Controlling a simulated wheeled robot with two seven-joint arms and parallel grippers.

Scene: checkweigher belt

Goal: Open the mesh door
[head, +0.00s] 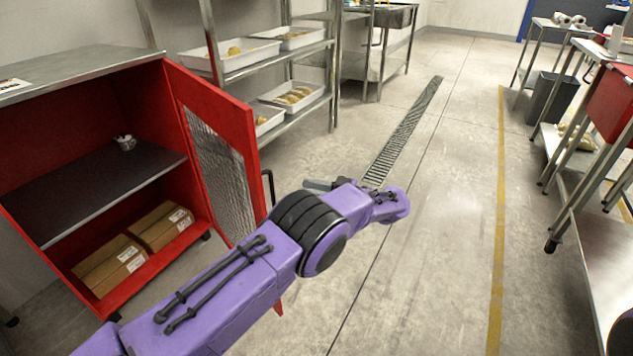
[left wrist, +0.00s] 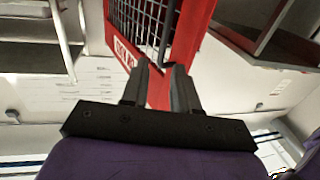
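The mesh door (head: 219,160) has a red frame with a grey mesh panel. It stands swung wide open on the right side of the red cabinet (head: 95,52). Its dark bar handle (head: 268,188) is on the outer face near the free edge. My left gripper (head: 318,184) is just right of the handle, partly hidden by my arm. In the left wrist view, the left gripper (left wrist: 160,68) has its fingers apart, with the door (left wrist: 190,35) and handle (left wrist: 168,30) just beyond the tips. I cannot tell whether the handle's end lies between them. My right gripper is not in view.
The cabinet holds a dark shelf (head: 95,185) with a small white item (head: 125,142) and cardboard boxes (head: 110,265) below. A tray rack (head: 320,48) stands behind the door. Steel tables (head: 575,205) line the right. The floor (head: 430,250) between is clear.

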